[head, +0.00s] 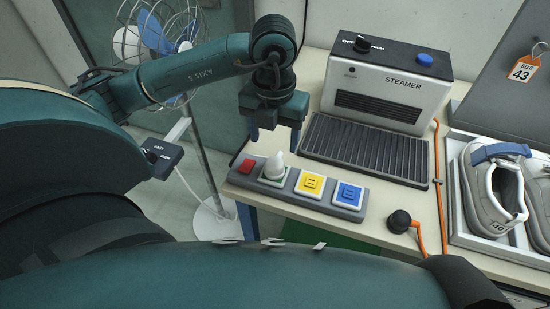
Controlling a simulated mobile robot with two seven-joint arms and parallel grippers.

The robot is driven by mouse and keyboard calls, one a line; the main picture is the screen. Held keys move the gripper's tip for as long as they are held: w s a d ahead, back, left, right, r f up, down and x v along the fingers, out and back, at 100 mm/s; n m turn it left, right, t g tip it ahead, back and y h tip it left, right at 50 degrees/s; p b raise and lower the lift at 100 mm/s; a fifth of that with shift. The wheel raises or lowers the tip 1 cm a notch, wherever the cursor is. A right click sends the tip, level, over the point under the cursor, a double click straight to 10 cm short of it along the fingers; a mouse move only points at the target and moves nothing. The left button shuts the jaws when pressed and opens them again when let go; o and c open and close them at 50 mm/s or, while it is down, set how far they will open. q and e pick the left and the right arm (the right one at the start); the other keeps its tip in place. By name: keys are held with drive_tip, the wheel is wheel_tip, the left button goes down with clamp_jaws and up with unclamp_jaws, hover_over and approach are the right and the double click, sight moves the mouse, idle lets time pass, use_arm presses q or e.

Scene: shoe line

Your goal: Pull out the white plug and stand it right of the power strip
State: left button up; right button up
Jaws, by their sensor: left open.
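The grey power strip (297,188) lies along the front left of the table. The white plug (275,166) stands upright in the strip's socket, between a red switch and a yellow socket. A blue socket is at the strip's right end; the yellow and blue sockets are empty. My left gripper (274,133) points down with its fingers apart, just above and behind the white plug, and appears empty. My right gripper is not in view.
A steamer (388,88) with a ribbed plate stands behind the strip. A black plug (399,221) with an orange cord (441,190) lies to the strip's right. A tray (456,220) with grey shoes is at the far right. Bare tabletop (380,199) shows between strip and black plug.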

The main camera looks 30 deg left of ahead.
use_arm(q)
drive_tip(key=shift+f, duration=0.4)
wheel_tip(320, 180, down, 8)
drive_tip(key=b, duration=0.6)
drive_tip(key=shift+r, duration=0.25)
drive_tip(key=shift+f+b, duration=0.3)
drive_tip(key=shift+b, duration=0.2)
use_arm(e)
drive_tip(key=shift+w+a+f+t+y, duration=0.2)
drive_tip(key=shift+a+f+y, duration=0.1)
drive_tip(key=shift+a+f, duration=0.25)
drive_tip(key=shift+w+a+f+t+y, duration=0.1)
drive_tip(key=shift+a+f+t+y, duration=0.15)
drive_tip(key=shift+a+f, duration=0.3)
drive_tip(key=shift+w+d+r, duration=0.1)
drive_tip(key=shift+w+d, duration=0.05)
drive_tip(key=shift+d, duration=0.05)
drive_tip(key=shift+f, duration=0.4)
use_arm(q)
drive_tip(key=shift+c, duration=0.5)
drive_tip(key=c, duration=1.2)
drive_tip(key=shift+r, duration=0.1)
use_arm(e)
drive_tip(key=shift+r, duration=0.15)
use_arm(q)
drive_tip(key=shift+r, duration=0.1)
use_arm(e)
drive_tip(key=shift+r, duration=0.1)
